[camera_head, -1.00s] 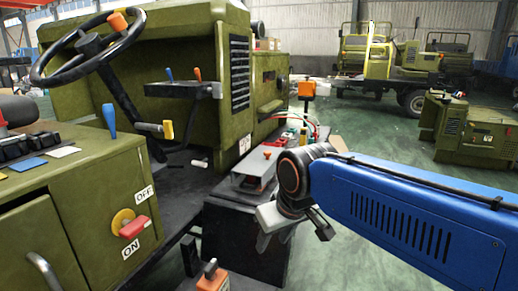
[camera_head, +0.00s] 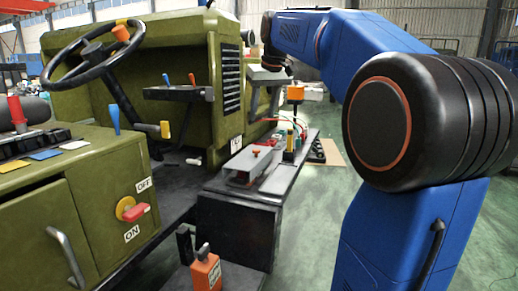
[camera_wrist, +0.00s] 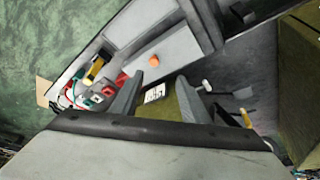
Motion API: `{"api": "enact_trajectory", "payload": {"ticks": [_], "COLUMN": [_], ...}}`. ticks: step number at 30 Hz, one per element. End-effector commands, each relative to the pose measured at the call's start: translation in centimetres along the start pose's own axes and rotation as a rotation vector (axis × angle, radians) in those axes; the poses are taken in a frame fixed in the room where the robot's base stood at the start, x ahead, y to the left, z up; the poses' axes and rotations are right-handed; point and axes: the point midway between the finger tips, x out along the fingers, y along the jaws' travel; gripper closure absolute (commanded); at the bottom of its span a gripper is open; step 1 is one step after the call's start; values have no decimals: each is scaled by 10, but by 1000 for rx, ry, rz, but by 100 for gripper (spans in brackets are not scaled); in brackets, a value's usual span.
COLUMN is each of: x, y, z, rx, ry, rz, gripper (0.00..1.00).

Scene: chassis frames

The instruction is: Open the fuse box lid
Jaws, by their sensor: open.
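A low grey box (camera_head: 245,167), apparently the fuse box, sits on the dark platform beside the green vehicle. A small orange knob (camera_head: 256,152) stands on its grey top. In the wrist view, a grey panel (camera_wrist: 172,45) and the orange knob (camera_wrist: 155,60) lie beyond my fingers. My gripper (camera_head: 265,104) is behind and above the box in the head view, in front of the green engine housing. In the wrist view, my gripper (camera_wrist: 158,80) has its two grey fingers spread, with nothing between them. Whether the lid is fully shut is unclear.
Red and green wires (camera_head: 297,125) and small coloured parts lie at the platform's far end. The steering wheel (camera_head: 93,50) and control cabinet (camera_head: 75,200) are at the left. The green floor (camera_head: 315,225) is clear on the right.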

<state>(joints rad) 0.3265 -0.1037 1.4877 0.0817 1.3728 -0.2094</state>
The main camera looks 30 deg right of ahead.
Motion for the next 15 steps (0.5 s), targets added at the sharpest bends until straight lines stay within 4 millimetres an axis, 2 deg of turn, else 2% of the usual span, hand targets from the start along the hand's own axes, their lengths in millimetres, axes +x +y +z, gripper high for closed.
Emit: {"api": "enact_trajectory", "payload": {"ticks": [1,3,8,11,15], "x": [0,-2,-1,7,27], "y": [6,12,17,16,16], "z": [-10,-17,-24,-23,-23], "rx": [3,5,5,5,5], "ry": [0,-1,-1,-2,-3], "rz": [1,2,3,2,2], "gripper": [58,58,58,58,58]}}
